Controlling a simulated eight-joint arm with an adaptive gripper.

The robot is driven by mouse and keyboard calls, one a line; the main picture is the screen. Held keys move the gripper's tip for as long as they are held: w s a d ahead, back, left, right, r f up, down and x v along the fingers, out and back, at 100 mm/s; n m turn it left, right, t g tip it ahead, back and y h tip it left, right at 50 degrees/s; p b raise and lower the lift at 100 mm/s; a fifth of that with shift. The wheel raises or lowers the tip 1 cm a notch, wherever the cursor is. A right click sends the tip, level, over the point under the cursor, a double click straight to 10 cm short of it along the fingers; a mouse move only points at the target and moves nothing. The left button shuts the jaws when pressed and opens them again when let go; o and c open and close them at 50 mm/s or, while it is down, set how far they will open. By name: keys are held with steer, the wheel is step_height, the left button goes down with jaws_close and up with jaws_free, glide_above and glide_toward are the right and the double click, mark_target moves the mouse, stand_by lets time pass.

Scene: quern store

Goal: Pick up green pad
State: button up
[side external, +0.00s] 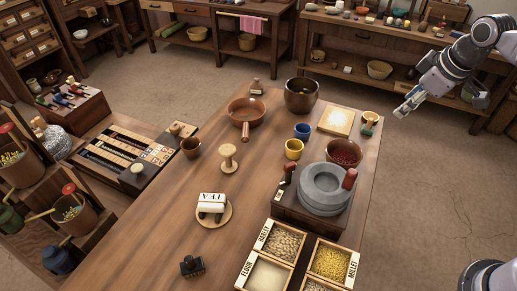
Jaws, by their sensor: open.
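My gripper (402,101) is open and empty at the upper right, in the air past the right edge of the wooden table (150,235). I cannot pick out a green pad with certainty. A small dark green patch (367,129) shows beneath a tan cup (370,117) near the table's far right edge, left of my gripper. Its shape is too small to tell. The cup partly hides it.
A stone quern (325,187), a bowl of red beans (343,153), yellow (293,149) and blue (302,131) cups and a pale square board (336,121) crowd the right side. A grain box (298,262) stands in front. The table's left front is mostly clear.

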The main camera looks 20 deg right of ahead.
steer(key=w+d+n+g, duration=0.1)
steer(key=w+d+n, duration=0.2)
steer(key=w, duration=0.4)
steer(key=n+g+h, duration=0.1)
steer(key=n+g, duration=0.3)
steer(key=n, duration=0.5)
glide_above(371, 119)
steer(key=a, duration=0.1)
step_height(371, 119, down, 16)
steer(key=f, duration=0.3)
steer(key=d+f, duration=0.1)
steer(key=f, duration=0.6)
steer(key=shift+d, duration=0.2)
jaws_close()
